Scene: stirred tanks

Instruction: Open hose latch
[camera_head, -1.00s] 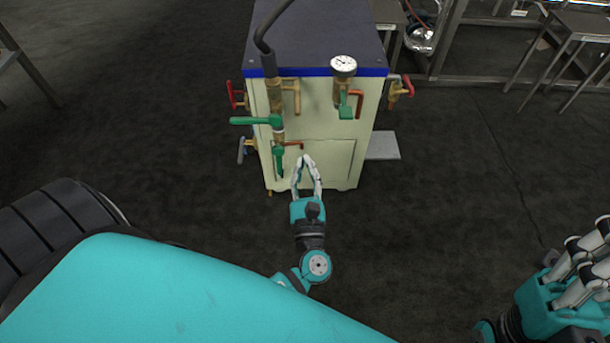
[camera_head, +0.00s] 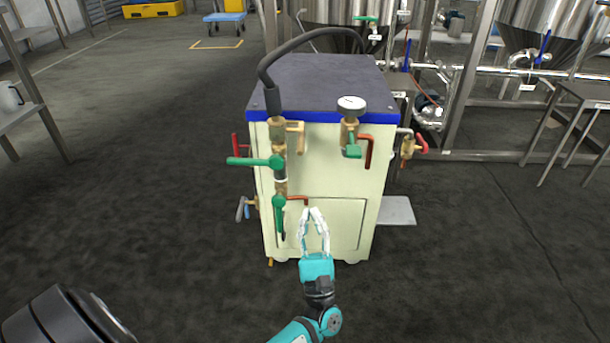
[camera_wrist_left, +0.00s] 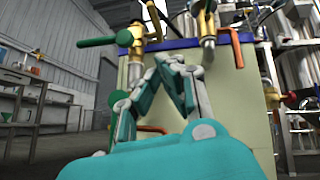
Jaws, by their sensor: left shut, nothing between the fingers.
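A cream cabinet (camera_head: 335,160) with a dark top and blue rim stands ahead, with valves on its front. A black hose (camera_head: 300,42) arches over the top and joins a brass fitting (camera_head: 277,132) at the front left. Below it are a green lever (camera_head: 250,161) pointing left and a second green lever (camera_head: 280,215) hanging down. No separate hose latch can be made out. My left gripper (camera_head: 314,210) is shut and empty before the lower front panel, right of the lower green lever. The left wrist view shows its fingertips meeting (camera_wrist_left: 170,62) below the valves. My right gripper is out of view.
A pressure gauge (camera_head: 351,104) and red-handled valves (camera_head: 412,146) sit on the cabinet's front and right side. Steel tanks (camera_head: 345,12) and pipe frames stand behind, with a metal table (camera_head: 588,92) at right. The floor left of the cabinet is clear.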

